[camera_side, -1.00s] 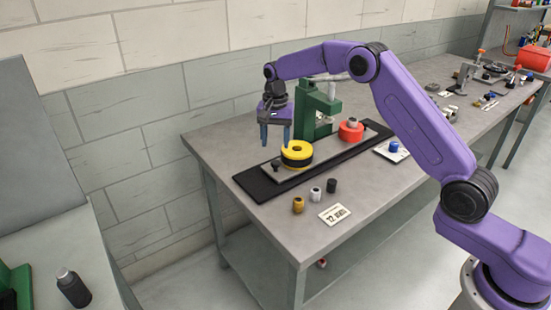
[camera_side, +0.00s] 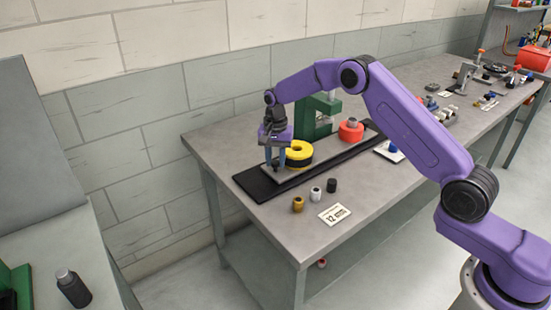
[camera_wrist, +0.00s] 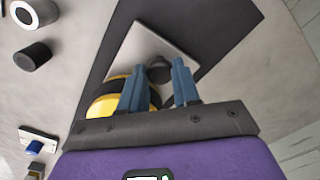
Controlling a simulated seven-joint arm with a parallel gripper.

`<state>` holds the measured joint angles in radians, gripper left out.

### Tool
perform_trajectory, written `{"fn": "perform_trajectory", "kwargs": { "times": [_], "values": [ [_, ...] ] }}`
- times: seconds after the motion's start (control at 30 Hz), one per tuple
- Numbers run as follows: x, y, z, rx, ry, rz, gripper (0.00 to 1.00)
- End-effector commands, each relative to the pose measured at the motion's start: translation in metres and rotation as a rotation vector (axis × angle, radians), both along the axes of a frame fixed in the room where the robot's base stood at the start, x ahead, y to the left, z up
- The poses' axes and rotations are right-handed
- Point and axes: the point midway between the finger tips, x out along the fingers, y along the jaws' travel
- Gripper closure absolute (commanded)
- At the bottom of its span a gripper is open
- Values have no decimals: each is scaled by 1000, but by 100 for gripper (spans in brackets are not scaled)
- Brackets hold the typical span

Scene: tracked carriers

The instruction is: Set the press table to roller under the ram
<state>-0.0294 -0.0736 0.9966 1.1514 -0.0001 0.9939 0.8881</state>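The press table is a grey sliding plate (camera_side: 326,151) on a long black base (camera_side: 256,186). A yellow and black roller (camera_side: 300,149) and a red roller (camera_side: 351,132) sit on it, on either side of the green press (camera_side: 316,118). The ram is hard to make out. My gripper (camera_side: 275,164) is low at the plate's left end, left of the yellow roller. In the wrist view the gripper (camera_wrist: 159,82) is open, with a dark knob (camera_wrist: 159,69) at the plate's end between or just beyond its fingertips. I cannot tell whether they touch.
Three small cylinders, brass (camera_side: 298,204), silver (camera_side: 315,193) and black (camera_side: 332,185), stand in front of the base beside a label card (camera_side: 334,214). A blue-topped piece (camera_side: 392,147) sits on a white card to the right. The bench front is otherwise clear.

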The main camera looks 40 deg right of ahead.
Motion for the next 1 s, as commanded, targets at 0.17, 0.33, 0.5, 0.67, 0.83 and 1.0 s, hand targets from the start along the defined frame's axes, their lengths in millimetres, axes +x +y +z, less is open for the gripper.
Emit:
{"fn": "perform_trajectory", "kwargs": {
  "times": [0.17,0.33,0.5,0.67,0.83,1.0],
  "values": [
    [0,2,0,0,0,1,100],
    [1,32,1,2,-2,7,100],
    [0,85,1,4,-4,11,100],
    [1,119,1,1,-3,5,100],
    [1,133,1,0,-1,0,100],
    [0,136,1,1,-3,0,100]
  ]
}}
